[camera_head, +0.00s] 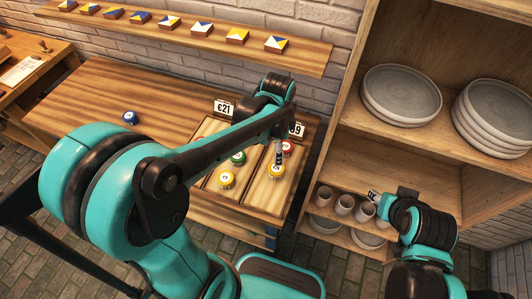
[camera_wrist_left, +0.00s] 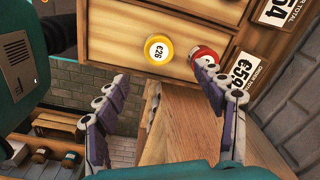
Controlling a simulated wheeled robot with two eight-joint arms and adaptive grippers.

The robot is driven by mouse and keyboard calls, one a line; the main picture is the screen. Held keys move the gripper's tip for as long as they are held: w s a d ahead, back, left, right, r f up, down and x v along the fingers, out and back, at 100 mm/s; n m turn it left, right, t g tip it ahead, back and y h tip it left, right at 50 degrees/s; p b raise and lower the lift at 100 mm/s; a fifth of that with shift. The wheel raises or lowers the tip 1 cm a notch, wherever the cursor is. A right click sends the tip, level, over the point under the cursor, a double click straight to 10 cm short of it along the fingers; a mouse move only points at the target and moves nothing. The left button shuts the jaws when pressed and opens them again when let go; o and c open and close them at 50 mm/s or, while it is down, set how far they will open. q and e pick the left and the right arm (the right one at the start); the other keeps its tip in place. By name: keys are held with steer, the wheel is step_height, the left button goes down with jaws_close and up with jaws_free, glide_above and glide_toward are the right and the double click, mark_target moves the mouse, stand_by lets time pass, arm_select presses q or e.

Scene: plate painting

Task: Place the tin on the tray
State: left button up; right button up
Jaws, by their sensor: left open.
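A wooden tray (camera_head: 249,203) with compartments lies on the table's right end. Its right compartment holds a yellow tin (camera_head: 276,172) and a red tin (camera_head: 287,148). Its left part holds a green tin (camera_head: 238,158) and another yellow tin (camera_head: 226,181). A blue tin (camera_head: 130,118) stands on bare table to the left. My left gripper (camera_head: 279,150) is over the right compartment. In the left wrist view it (camera_wrist_left: 158,76) is open and empty; a yellow tin (camera_wrist_left: 157,47) shows beyond the fingertips, and a red tin (camera_wrist_left: 205,56) is partly behind one finger.
Price cards (camera_head: 224,108) stand behind the tray, one partly hidden by my arm. My right gripper (camera_head: 376,196) is by the shelf cups (camera_head: 345,204). Plates (camera_head: 402,93) fill the upper shelf. Painted tiles (camera_head: 202,28) line a wall ledge. The table's left half is mostly clear.

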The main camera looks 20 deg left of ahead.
arm_select(q)
steer(key=s+a+r+n+t, duration=0.4)
steer(key=s+r+n+t, duration=0.2)
steer(key=s+n, duration=0.4)
steer(key=shift+a+r+n+t, duration=0.15)
steer(key=shift+r+n+t, duration=0.25)
steer(key=shift+n, duration=1.1)
steer(key=shift+f, duration=0.1)
